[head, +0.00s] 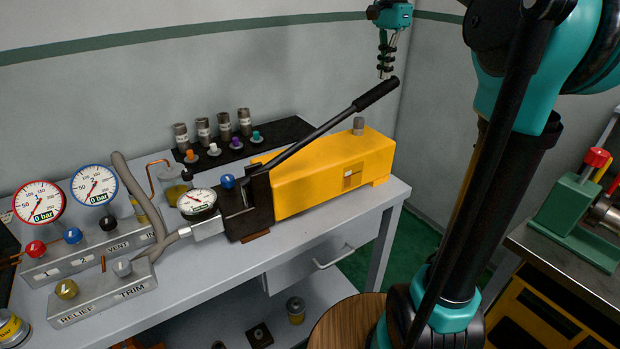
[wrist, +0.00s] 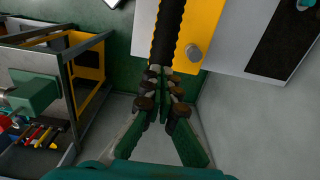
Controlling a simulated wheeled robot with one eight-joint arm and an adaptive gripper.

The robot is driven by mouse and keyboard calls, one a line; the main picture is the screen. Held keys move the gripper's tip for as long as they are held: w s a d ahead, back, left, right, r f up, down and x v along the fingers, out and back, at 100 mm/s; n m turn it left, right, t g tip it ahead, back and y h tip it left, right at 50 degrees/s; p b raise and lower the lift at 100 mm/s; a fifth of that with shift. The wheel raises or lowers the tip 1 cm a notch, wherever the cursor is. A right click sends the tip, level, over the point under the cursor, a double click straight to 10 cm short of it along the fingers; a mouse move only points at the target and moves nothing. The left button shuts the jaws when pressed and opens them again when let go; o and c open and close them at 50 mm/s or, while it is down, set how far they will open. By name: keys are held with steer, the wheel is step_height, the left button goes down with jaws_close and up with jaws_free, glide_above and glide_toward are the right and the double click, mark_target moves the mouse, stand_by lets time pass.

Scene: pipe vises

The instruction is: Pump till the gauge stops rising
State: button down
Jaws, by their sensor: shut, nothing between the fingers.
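The yellow hand pump (head: 320,185) sits on the bench. Its black-gripped handle (head: 352,106) slants up to the right; the grip also shows in the wrist view (wrist: 168,28). My gripper (head: 383,72) is shut and empty, close above the handle's upper end; I cannot tell whether it touches. In the wrist view my fingertips (wrist: 163,75) meet at the end of the grip. The pump's dial gauge (head: 197,203) is too small to read. The red-rimmed gauge (head: 40,202) and the blue-rimmed gauge (head: 95,184) both read 0 bar.
A valve block (head: 85,255) with red, blue and black knobs and a relief/trim block (head: 100,292) stand at left. A black tray (head: 285,130) with several fittings lies behind the pump. A green vise (head: 580,215) stands on another bench at right.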

mark_target(387, 81)
steer(key=shift+w+d+f, duration=0.15)
steer(key=shift+d+f, duration=0.05)
steer(key=shift+f, duration=0.75)
steer(key=shift+w+d+f, duration=0.15)
steer(key=shift+d+f, duration=0.05)
steer(key=shift+f, duration=0.8)
steer(key=shift+w+d+f, duration=0.15)
steer(key=shift+d+f, duration=0.05)
steer(key=shift+f, duration=0.75)
steer(key=shift+w+d+f, duration=0.1)
steer(key=shift+d+f, duration=0.05)
steer(key=shift+f, duration=0.6)
steer(key=shift+w+d+f, duration=0.1)
steer(key=shift+d+f, duration=0.05)
steer(key=shift+f, duration=0.65)
steer(key=shift+w+d+f, duration=0.1)
steer(key=shift+d+f, duration=0.05)
steer(key=shift+f, duration=0.7)
steer(key=shift+w+d+f, duration=0.1)
steer(key=shift+f, duration=1.05)
steer(key=shift+d+f, duration=0.1)
steer(key=shift+f, duration=1)
steer(key=shift+r, duration=0.1)
